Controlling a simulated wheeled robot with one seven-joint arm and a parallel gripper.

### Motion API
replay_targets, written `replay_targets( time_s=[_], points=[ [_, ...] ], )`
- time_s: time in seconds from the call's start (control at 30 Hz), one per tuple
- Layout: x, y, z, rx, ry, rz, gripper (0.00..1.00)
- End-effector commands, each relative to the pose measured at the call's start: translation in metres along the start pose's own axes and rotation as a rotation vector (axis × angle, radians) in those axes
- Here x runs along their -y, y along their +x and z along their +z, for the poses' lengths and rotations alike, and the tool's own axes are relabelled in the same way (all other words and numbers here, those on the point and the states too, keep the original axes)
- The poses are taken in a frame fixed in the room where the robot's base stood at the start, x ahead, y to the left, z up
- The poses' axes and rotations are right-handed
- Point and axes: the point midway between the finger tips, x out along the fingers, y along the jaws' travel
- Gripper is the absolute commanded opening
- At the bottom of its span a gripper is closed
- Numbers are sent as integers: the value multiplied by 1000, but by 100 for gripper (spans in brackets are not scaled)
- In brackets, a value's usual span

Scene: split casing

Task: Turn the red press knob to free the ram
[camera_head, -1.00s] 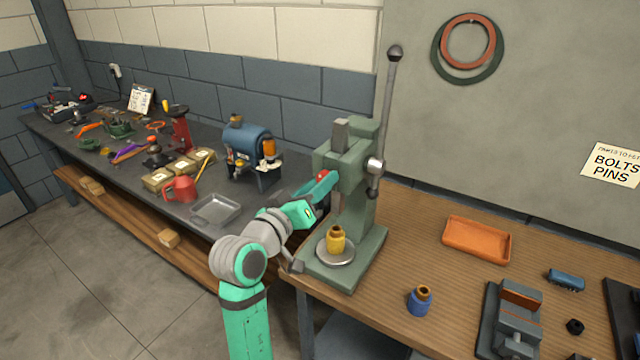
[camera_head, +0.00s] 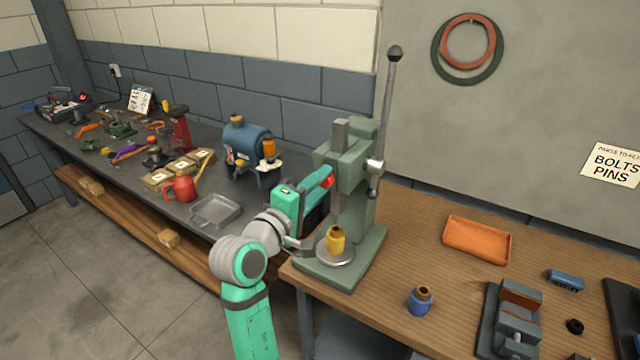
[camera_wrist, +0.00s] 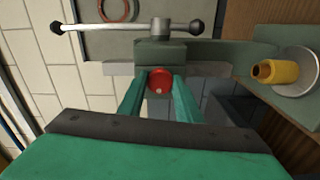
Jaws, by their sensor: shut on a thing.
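The red press knob (camera_wrist: 160,80) sits on the side of the green arbor press (camera_head: 362,150). In the wrist view my gripper (camera_wrist: 160,84) has its two green fingers on either side of the knob, shut on it. In the head view the knob (camera_head: 327,182) shows at the gripper's tip, partly covered by the fingers. The ram (camera_head: 340,132) is a grey bar standing in the press head. A brass-coloured part (camera_head: 336,240) stands upright on the round plate (camera_head: 350,258) below, apart from the ram.
The press lever (camera_head: 391,100) stands nearly upright. A blue cylinder part (camera_head: 420,302), an orange tray (camera_head: 478,242) and a grey vise (camera_head: 513,322) are on the wooden bench to the right. A grey pan (camera_head: 216,211) and a blue machine (camera_head: 248,146) are on the dark bench to the left.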

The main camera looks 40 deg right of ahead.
Motion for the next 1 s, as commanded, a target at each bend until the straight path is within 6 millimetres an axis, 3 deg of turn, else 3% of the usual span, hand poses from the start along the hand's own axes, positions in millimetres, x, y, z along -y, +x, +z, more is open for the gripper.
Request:
replay_targets(
  time_s=[0.33, 0.87, 0.9, 0.93, 1.0],
  points=[
    [1, 0, 0, 0, -128, -3, 9],
    [1, 0, 0, 0, -148, -3, 9],
    [1, 0, 0, 0, -147, -3, 41],
    [1, 0, 0, 0, -147, -3, 48],
    [1, 0, 0, 0, -147, -2, 50]
  ],
)
